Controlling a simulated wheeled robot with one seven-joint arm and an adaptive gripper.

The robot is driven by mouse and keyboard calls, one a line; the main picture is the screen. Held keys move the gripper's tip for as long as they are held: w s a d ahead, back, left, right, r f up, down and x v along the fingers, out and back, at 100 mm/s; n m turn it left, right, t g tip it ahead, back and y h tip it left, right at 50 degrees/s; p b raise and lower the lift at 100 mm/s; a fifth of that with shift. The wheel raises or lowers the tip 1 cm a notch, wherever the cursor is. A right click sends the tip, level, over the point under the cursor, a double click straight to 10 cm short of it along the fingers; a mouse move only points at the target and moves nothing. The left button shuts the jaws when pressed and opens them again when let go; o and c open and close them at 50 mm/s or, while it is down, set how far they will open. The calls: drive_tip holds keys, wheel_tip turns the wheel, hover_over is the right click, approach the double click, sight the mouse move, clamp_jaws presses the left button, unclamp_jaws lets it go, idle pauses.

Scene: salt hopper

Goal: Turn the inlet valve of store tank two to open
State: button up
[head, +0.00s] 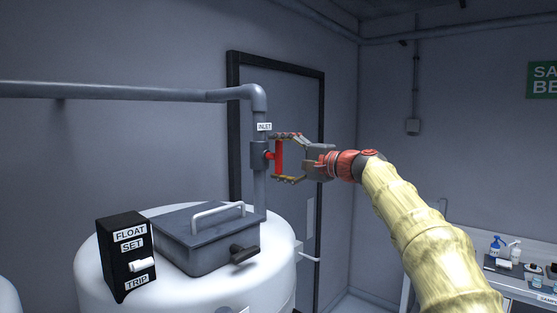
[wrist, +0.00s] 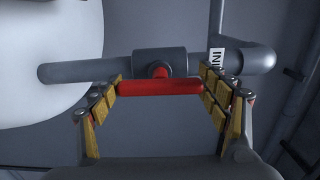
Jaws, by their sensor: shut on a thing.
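The inlet valve (head: 258,155) sits on the vertical grey pipe above the white tank (head: 92,262), under a label reading INLET (head: 264,127). Its red handle (head: 279,158) stands upright, in line with the pipe. My gripper (head: 276,157) has one finger at the handle's top end and one at its bottom end, shut on it. In the wrist view the red handle (wrist: 160,87) lies between the yellow finger pads, parallel to the grey pipe (wrist: 85,72) behind it. The valve body (wrist: 152,60) shows behind the handle, and the label is partly covered.
A black box (head: 125,275) marked FLOAT, SET and TRIP and a grey hatch (head: 195,262) with a handle are on the tank top. A dark door frame (head: 233,100) stands behind the pipe. A bench (head: 530,290) with bottles is at lower right.

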drive_tip(key=shift+f, duration=0.1)
drive_tip(key=o, duration=1.2)
drive_tip(key=shift+c, duration=0.2)
drive_tip(key=shift+d, duration=0.1)
drive_tip(key=v, duration=1.2)
